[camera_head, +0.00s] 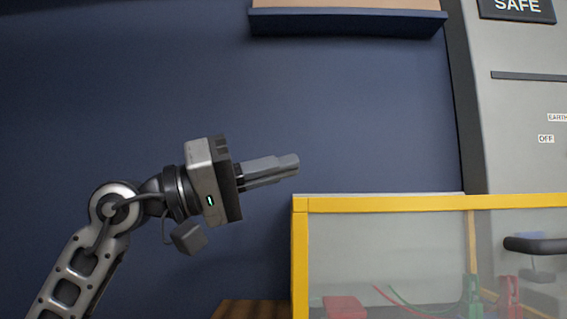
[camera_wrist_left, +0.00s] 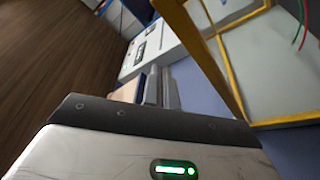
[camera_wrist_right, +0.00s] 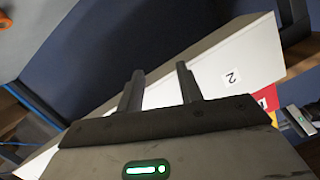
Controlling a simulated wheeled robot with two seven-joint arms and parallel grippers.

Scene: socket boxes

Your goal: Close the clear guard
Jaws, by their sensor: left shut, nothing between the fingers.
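The clear guard (camera_head: 400,205) has a yellow frame and a see-through pane at the lower right of the head view. A dark handle (camera_head: 535,245) shows at its right side. My left gripper (camera_head: 292,162) is shut and empty, just above and left of the frame's upper left corner, apart from it in the picture. The yellow frame (camera_wrist_left: 208,60) also shows right of the left gripper's fingers in the left wrist view. My right gripper (camera_wrist_right: 160,85) is open and empty, over a white surface; it is out of the head view. I cannot tell how far the guard stands open.
Behind the pane are a red block (camera_head: 344,307), green clips (camera_head: 472,295) and wires. A grey cabinet (camera_head: 510,110) with SAFE, EARTH and OFF labels stands at right. A blue-edged shelf (camera_head: 345,23) is above. A white panel (camera_wrist_right: 245,62) marked 2 lies by the right gripper.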

